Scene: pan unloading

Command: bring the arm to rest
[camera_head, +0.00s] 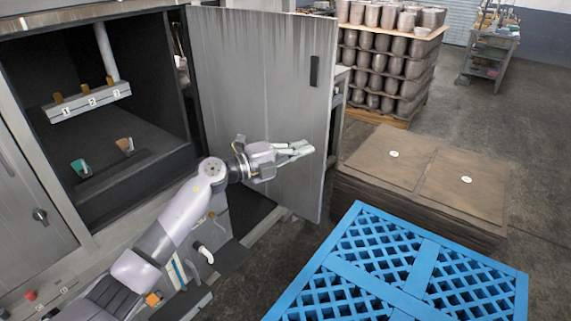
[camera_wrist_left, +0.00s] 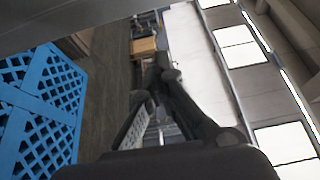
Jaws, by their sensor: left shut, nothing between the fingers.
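My left arm comes in from the lower left in the head view. Its left gripper (camera_head: 301,149) is shut and empty, in front of the open grey cabinet door (camera_head: 260,90). The left gripper also shows in the left wrist view (camera_wrist_left: 160,68), with its fingertips together and nothing between them. My right gripper is in neither view.
The machine cabinet (camera_head: 150,155) stands open at left. A blue pallet (camera_head: 395,285) lies at the lower right. Brown stacked sheets (camera_head: 425,175) lie behind it. A rack of stacked metal pots (camera_head: 385,60) stands at the back. Bare floor (camera_head: 540,150) lies at right.

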